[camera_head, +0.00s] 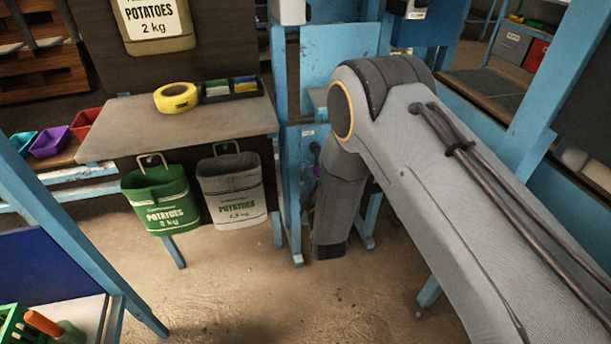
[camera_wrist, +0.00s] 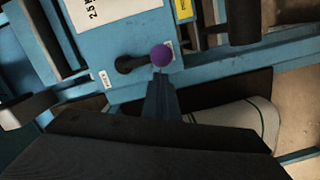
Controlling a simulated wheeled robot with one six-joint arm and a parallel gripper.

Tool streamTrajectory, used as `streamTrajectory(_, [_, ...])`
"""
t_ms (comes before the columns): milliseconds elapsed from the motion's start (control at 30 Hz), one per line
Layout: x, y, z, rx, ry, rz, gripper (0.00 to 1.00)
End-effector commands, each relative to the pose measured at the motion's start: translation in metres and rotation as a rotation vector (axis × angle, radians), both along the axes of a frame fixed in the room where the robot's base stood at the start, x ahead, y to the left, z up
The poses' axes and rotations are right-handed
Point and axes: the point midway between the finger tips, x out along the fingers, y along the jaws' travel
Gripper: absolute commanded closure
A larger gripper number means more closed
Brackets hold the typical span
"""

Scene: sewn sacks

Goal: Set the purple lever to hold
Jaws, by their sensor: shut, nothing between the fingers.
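The purple lever (camera_wrist: 162,55) has a round purple knob in the wrist view. Its dark shaft runs left to a black pivot on a blue panel (camera_wrist: 135,90). My gripper (camera_wrist: 160,78) is shut and empty, its narrow dark fingers pointing up at the knob from just below. I cannot tell whether the tips touch it. Small white labels sit left of the pivot and by the knob, but their words are too small to read. In the head view my arm hides the gripper, and only a small purple patch (camera_head: 315,149) shows by the blue frame.
A green sack (camera_head: 160,200) and a grey sack (camera_head: 232,188) hang below a table (camera_head: 120,125) bearing yellow tape (camera_head: 176,97) and a black tray (camera_head: 232,91). Blue posts (camera_head: 291,190) stand close to my arm. The floor in front is clear.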

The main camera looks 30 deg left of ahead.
Motion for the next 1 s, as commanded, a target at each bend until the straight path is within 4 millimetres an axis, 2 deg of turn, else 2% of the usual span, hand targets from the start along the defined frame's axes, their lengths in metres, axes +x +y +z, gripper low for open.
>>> streamTrajectory(1000, [0.0035, -0.0045, -0.0023, 0.004, 0.007, -0.003, 1.00])
